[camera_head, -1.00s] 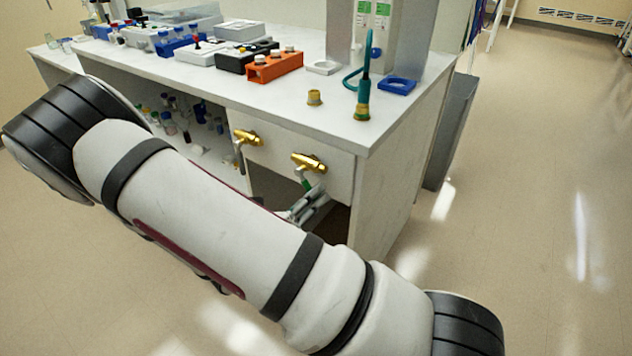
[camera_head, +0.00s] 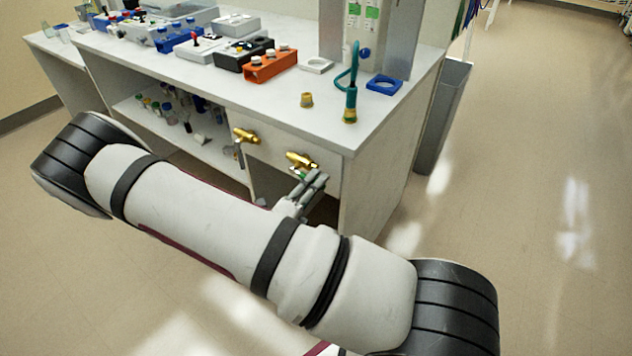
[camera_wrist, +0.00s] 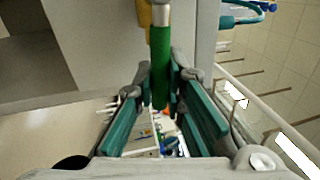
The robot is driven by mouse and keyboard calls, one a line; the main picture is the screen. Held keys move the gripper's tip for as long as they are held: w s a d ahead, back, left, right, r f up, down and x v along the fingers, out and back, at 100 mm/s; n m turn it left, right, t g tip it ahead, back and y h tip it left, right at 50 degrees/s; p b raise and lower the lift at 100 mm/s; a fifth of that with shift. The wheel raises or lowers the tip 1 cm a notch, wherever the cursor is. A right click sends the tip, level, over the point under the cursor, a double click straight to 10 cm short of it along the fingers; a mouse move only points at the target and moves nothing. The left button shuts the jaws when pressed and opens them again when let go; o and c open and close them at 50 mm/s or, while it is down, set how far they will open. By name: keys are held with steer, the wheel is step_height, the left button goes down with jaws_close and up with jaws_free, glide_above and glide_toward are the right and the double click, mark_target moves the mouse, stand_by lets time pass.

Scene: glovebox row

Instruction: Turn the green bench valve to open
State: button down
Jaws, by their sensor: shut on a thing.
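The green bench valve is a brass body (camera_head: 302,160) on the front panel of the bench, near its right end. Its green handle (camera_wrist: 160,62) hangs from a metal stem in the wrist view and runs down between my fingers. My gripper (camera_head: 312,182) is just below the brass body. In the wrist view my gripper (camera_wrist: 162,98) is shut on the green handle, with a finger on each side. In the head view my fingers hide most of the handle. A second brass valve (camera_head: 245,136) with a grey handle is to the left.
The white benchtop (camera_head: 225,85) holds an orange block (camera_head: 270,66), a blue holder (camera_head: 383,85), a brass fitting (camera_head: 307,100) and a teal hose (camera_head: 352,78). Bottles (camera_head: 170,117) stand on the shelf below. A grey bin (camera_head: 442,115) stands at the right; open floor lies beyond.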

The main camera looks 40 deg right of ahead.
steer(key=shift+r+n, duration=0.25)
steer(key=shift+n, duration=0.35)
steer(key=shift+p, duration=0.3)
steer(key=c, duration=1.6)
jaws_free()
steer(key=shift+c, duration=0.2)
steer(key=v, duration=1.2)
steer(key=shift+s, duration=0.1)
